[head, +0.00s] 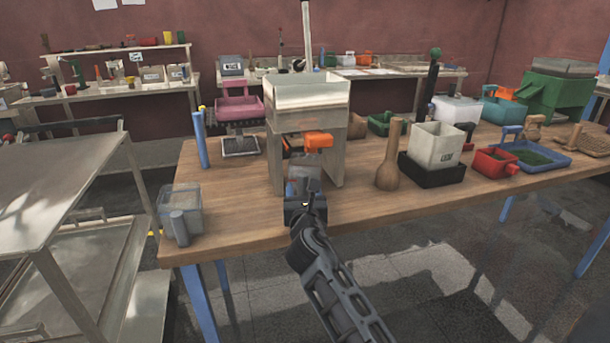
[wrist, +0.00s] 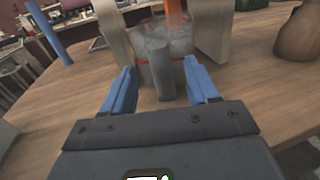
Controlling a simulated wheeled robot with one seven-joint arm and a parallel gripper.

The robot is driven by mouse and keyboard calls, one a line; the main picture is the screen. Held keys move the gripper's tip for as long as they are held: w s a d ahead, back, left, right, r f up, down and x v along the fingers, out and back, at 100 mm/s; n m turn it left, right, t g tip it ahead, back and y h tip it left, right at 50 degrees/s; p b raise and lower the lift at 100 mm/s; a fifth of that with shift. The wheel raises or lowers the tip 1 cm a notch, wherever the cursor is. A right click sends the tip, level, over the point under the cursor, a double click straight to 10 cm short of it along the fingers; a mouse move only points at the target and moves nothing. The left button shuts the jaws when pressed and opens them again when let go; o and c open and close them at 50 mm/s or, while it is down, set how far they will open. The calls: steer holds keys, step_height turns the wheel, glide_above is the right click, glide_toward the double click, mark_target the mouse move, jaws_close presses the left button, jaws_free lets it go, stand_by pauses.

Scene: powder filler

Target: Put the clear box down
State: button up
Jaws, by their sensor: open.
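A clear box with a grey upright handle (wrist: 158,68) stands under the powder filler, between its metal side walls, in the wrist view. In the head view my arm mostly hides this box (head: 304,171). My gripper (wrist: 160,80) is open, with one blue finger on each side of the handle and visible space at both sides. In the head view my gripper (head: 304,192) is at the table's front, just before the filler. A second clear box with a grey handle (head: 180,211) stands on the table's front left corner.
The powder filler (head: 307,92) has an open hopper on top and an orange part (head: 318,140) over the box. A brown flask (head: 389,160) and a white bin on a black base (head: 436,146) stand to the right. Bare wooden table (head: 235,195) lies between the filler and the left box.

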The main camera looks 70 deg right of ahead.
steer(key=shift+x, duration=1.15)
jaws_close()
